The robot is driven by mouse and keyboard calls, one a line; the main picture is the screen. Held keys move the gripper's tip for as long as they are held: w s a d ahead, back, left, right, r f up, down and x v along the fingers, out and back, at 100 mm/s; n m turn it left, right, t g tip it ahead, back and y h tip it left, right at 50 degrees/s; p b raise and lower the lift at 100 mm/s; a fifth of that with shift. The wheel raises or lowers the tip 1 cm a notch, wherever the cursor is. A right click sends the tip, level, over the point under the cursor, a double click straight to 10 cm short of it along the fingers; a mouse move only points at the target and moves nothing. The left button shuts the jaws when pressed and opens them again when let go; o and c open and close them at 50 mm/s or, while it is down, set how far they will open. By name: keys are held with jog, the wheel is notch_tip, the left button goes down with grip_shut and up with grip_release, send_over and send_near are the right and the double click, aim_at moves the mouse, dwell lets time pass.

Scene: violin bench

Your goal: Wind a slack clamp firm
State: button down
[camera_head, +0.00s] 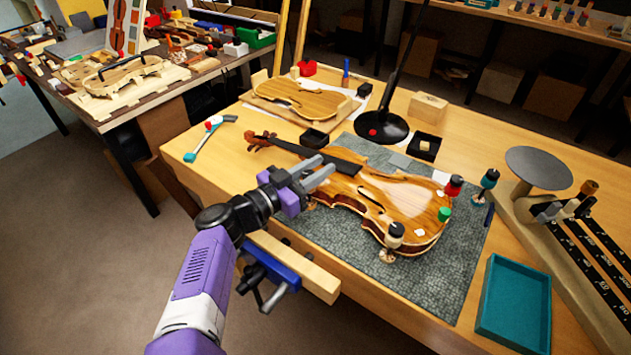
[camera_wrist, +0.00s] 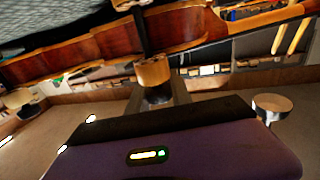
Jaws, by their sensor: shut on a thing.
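The violin (camera_head: 385,200) lies face up on a grey mat (camera_head: 440,285). Spool clamps stand along its edge: one with a black and white top (camera_head: 394,236), one with a green top (camera_head: 444,214) and one with a red top (camera_head: 453,186). My gripper (camera_head: 322,170) is at the violin's near left edge, its fingers hiding most of the clamp there. In the wrist view, this clamp's wooden spool (camera_wrist: 153,72) and dark screw (camera_wrist: 143,35) stand against the violin's side (camera_wrist: 95,45). My gripper (camera_wrist: 160,100) is shut on the clamp's end. How firm the clamp sits cannot be told.
A teal-topped clamp (camera_head: 489,180) stands at the mat's right side. A teal tray (camera_head: 514,303) lies at the front right. A blue vise (camera_head: 270,264) is on the bench's front edge below my arm. A black lamp base (camera_head: 382,127) stands behind the violin.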

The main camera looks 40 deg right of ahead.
jog(key=m+g+b, duration=0.1)
jog(key=g+b, duration=0.1)
jog(key=m+g+y+b, duration=0.1)
jog(key=m+g+b, duration=0.1)
jog(key=b, duration=0.1)
jog(key=s+m+g+b, duration=0.1)
jog(key=m+g+b, duration=0.1)
jog(key=g+b, duration=0.1)
jog(key=shift+f+y, duration=0.3)
jog(key=shift+f, duration=0.05)
jog(key=g, duration=0.1)
jog(key=m+y+b, duration=0.1)
jog(key=g+b, duration=0.1)
jog(key=shift+s+a+r+m+g, duration=0.2)
jog(key=shift+r+m+g, duration=0.05)
jog(key=shift+m+g, duration=0.05)
jog(key=shift+r+y+b, duration=0.1)
jog(key=shift+y+b, duration=0.2)
jog(key=c, duration=1.1)
grip_release()
jog(key=shift+c, duration=0.2)
jog(key=b+v, duration=0.1)
jog(key=v, duration=0.6)
jog(key=shift+w+a, duration=0.2)
jog(key=shift+a, duration=0.15)
